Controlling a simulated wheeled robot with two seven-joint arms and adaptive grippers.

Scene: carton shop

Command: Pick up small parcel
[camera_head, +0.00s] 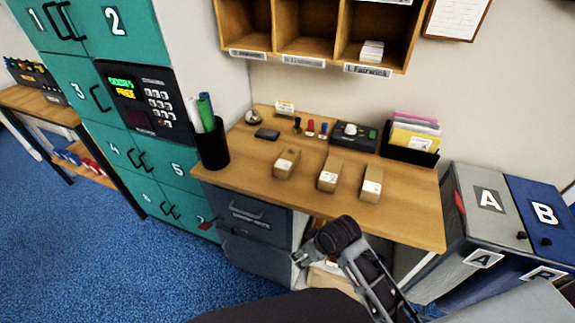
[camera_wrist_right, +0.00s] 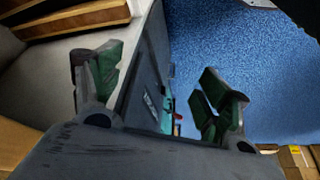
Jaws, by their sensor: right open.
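Three small brown parcels with white labels stand in a row on the wooden desk (camera_head: 240,170) in the head view: a left parcel (camera_head: 286,163), a middle parcel (camera_head: 328,175) and a right parcel (camera_head: 372,184). My right gripper (camera_head: 299,260) is in front of the desk's front edge, lower than the parcels and apart from them. In the right wrist view its fingers (camera_wrist_right: 160,82) are spread, with nothing held between them. They point toward the grey drawer unit and the blue floor. My left gripper is not in view.
A black pen cup (camera_head: 213,148) stands at the desk's left end. A bell, stamps, a dark device and a file holder (camera_head: 409,153) line the back. Grey drawers (camera_head: 255,222) stand under the desk. Bins A (camera_head: 485,210) and B (camera_head: 540,215) are at the right. Teal lockers (camera_head: 75,100) stand left.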

